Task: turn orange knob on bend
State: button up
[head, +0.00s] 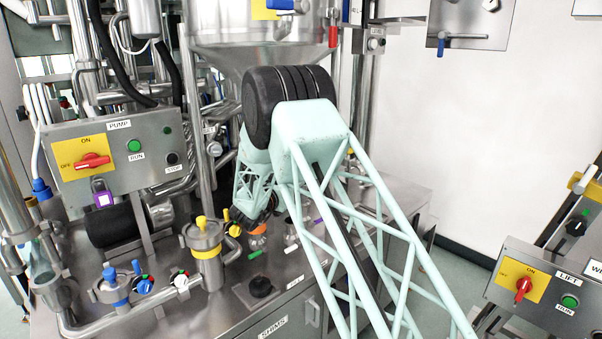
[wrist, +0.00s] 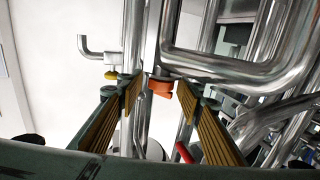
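The orange knob (wrist: 160,87) shows in the wrist view at the bend of a steel pipe, between my two fingers. In the head view an orange part (head: 258,231) shows just below my gripper, mostly covered by it. My gripper (wrist: 160,84) is open, with one yellow-ridged finger on each side of the knob and a gap to it on both sides. I cannot tell how far the fingertips are from it in depth. In the head view my gripper (head: 250,217) is small, dark and partly hidden by my arm.
A steel cylinder with a yellow band (head: 204,250) stands left of my gripper. A black knob (head: 261,286) sits on the steel worktop in front. The pump box (head: 120,155) is at left. In the wrist view, pipes crowd the right and a red handle (wrist: 184,152) is low.

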jog(key=shift+r, duration=0.1)
jog(key=shift+r, duration=4.9)
jog(key=shift+o, duration=0.2)
jog(key=shift+a, duration=0.1)
